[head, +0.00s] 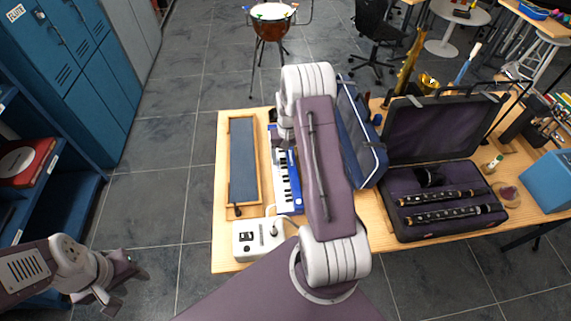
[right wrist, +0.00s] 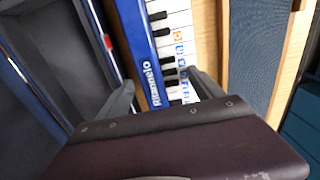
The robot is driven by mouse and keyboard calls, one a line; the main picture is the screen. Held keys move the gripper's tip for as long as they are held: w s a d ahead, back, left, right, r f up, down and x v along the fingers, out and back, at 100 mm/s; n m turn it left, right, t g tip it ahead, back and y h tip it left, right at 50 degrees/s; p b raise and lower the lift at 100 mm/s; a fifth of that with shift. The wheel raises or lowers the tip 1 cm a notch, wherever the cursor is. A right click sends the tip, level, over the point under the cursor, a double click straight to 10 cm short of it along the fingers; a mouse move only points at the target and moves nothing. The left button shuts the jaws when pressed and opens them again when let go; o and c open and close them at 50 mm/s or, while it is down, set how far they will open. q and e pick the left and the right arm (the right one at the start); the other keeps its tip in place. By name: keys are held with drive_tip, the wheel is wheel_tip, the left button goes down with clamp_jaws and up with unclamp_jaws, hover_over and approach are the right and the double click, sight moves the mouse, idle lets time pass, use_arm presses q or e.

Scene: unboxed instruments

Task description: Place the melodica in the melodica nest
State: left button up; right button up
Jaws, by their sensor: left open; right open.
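The melodica (head: 286,183), blue with white and black keys, lies on the wooden table, partly hidden by my right arm. It also shows in the right wrist view (right wrist: 172,45). My right gripper (right wrist: 165,90) is open, with its fingers on either side of the melodica; I cannot tell whether they touch it. A wood-framed tray with a blue-grey lining (head: 243,165) lies left of the melodica. A blue case with a grey inside (head: 372,150) stands to its right. I cannot tell which is the nest. My left gripper (head: 118,281) is open and empty, off the table's left.
A white box with a cable (head: 257,241) sits at the table's near left corner. An open black case (head: 455,225) holds dark woodwind pieces to the right. Blue lockers (head: 75,60) and shelves stand at left. The floor between them and the table is clear.

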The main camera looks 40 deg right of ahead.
sight(288, 158)
drive_tip(key=shift+f, duration=0.25)
clamp_jaws()
idle(0.3)
drive_tip(key=shift+w+r, duration=0.1)
drive_tip(key=shift+r, duration=0.35)
wheel_tip(288, 158, up, 4)
drive_tip(key=p, duration=0.4)
drive_tip(key=shift+r, duration=0.2)
drive_tip(key=s+d+r+p, duration=0.1)
drive_tip(key=s+r+p, duration=0.5)
drive_tip(key=s, duration=0.5)
drive_tip(key=shift+s, duration=0.35)
